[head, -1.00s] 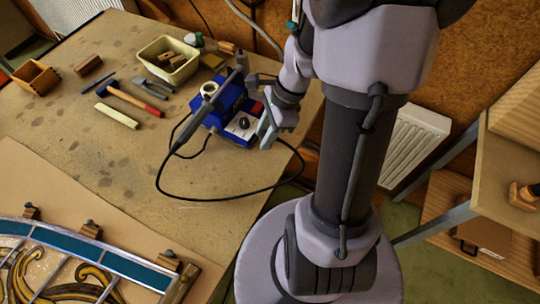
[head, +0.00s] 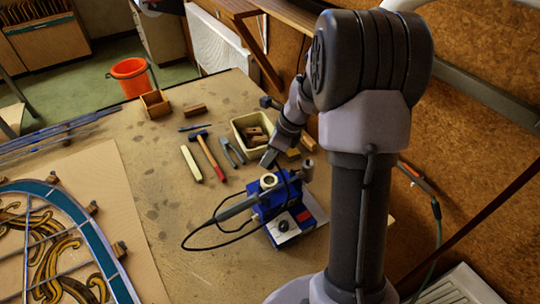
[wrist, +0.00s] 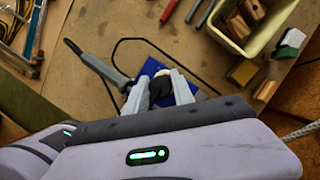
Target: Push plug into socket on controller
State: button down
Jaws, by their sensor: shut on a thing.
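The blue controller (head: 288,214) stands on the workbench, with a white front panel, a dark knob and a red part. It shows partly behind my fingers in the wrist view (wrist: 151,67). In the wrist view my gripper (wrist: 160,84) is shut on a small dark piece, apparently the plug (wrist: 160,78), mostly hidden between the fingers. The grey soldering iron (head: 238,208) lies at the controller's left with its black cable looping on the bench. I cannot make out the socket.
A pale bin (head: 238,132) with wooden blocks, pliers (head: 232,152), a hammer (head: 212,158) and a pale bar (head: 191,164) lie behind and left of the controller. The leaded panel (head: 78,222) is at the left.

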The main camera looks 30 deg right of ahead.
aim_at(269, 168)
jog(key=shift+f+b, duration=2.35)
jog(key=shift+f, duration=0.6)
jog(key=shift+f, duration=0.1)
jog(key=shift+f, duration=0.35)
jog(key=shift+f+b, duration=0.95)
jog(key=c, duration=1)
grip_release()
jog(key=shift+r, duration=0.1)
jog(key=p+v, duration=0.4)
jog(key=v, duration=1.3)
jog(key=shift+r+p, duration=0.2)
jog(key=shift+p, duration=0.2)
